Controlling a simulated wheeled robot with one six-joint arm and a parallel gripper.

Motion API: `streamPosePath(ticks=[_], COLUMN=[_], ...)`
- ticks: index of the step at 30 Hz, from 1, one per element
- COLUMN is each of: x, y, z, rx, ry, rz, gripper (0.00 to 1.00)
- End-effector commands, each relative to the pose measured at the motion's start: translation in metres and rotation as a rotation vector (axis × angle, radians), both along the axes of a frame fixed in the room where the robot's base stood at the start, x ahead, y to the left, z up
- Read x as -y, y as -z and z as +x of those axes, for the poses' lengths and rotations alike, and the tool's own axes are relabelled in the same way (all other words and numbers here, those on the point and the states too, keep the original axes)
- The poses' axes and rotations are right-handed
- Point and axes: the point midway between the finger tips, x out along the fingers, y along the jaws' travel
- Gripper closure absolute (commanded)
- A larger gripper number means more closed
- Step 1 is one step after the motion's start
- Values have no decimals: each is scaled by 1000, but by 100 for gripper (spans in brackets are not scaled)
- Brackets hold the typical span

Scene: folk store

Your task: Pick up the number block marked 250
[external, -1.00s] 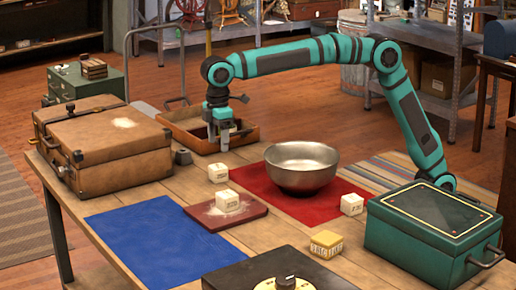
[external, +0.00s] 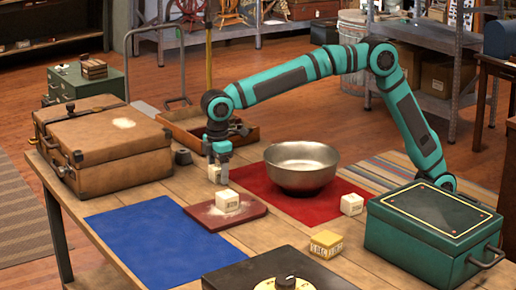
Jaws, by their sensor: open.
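My gripper (external: 221,158) points down at the back block, with its fingertips at the block's top; whether they straddle it I cannot tell. This small cream block (external: 214,174) stands on the bare wood and is partly hidden by the fingers. A second cream block (external: 227,201) sits on a dark red board (external: 252,213) dusted with white powder. A third cream block (external: 352,204) stands right of the steel bowl. The blocks bear dark markings too small to read, so I cannot tell which is 250.
A steel bowl (external: 301,168) stands on a red cloth (external: 248,181). A brown suitcase (external: 105,150), an open wooden tray (external: 247,133), a yellow-topped block (external: 326,244) and a green box (external: 432,232) also stand on the table. The blue mat (external: 160,240) is clear.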

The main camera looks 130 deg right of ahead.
Motion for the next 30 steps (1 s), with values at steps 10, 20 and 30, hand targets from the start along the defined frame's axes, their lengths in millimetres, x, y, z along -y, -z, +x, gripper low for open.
streamPosePath(ticks=[10,20,30], x=[0,0,0], y=[0,-1,-43], z=[0,0,1], rx=[0,0,3], ry=[0,0,0], rz=[0,0,0], gripper=[63,80,80])
